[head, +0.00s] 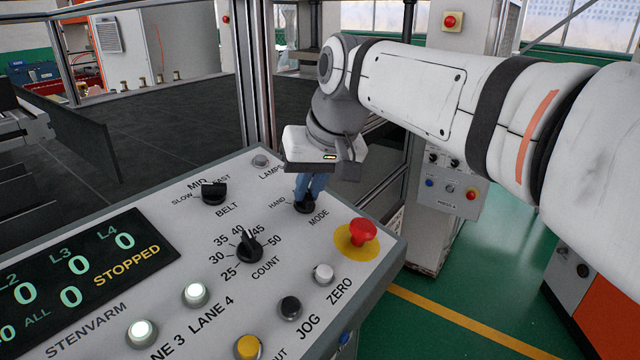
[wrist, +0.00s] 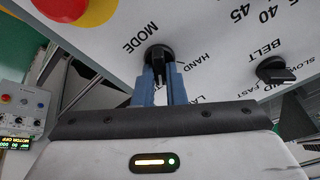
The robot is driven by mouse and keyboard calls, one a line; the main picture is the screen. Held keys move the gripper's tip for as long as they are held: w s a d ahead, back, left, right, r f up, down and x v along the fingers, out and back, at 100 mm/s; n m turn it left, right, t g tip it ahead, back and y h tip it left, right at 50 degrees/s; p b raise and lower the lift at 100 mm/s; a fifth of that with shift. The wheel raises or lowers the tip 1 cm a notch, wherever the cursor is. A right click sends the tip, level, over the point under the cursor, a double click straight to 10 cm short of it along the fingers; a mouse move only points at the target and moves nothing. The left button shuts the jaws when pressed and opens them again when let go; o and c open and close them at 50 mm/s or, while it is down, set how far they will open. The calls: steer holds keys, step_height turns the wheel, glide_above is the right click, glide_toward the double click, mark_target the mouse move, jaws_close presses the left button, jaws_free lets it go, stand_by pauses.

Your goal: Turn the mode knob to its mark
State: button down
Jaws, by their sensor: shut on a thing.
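The mode knob (head: 305,206) is a black rotary knob near the far right of the slanted grey control panel (head: 180,235), beside the labels MODE and HAND. My gripper (head: 307,190) comes down on it from above with blue fingers. In the wrist view my gripper (wrist: 160,82) has its two fingers on either side of the mode knob (wrist: 160,57), shut on its grip. The fingers and wrist hide part of the knob and part of its markings, so I cannot tell exactly which mark it points at.
A red emergency button (head: 362,232) on a yellow disc sits just right of the mode knob. The count knob (head: 249,243) and belt knob (head: 213,192) lie to its left. A lamps button (head: 261,161) is behind. Metal frame posts (head: 255,70) stand behind the panel.

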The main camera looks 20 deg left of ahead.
stand_by(0.3)
steer(key=c, duration=1.5)
jaws_free()
steer(key=v, duration=0.7)
steer(key=shift+s+d+r, duration=0.1)
steer(key=shift+s+r, duration=0.05)
steer(key=shift+r, duration=0.2)
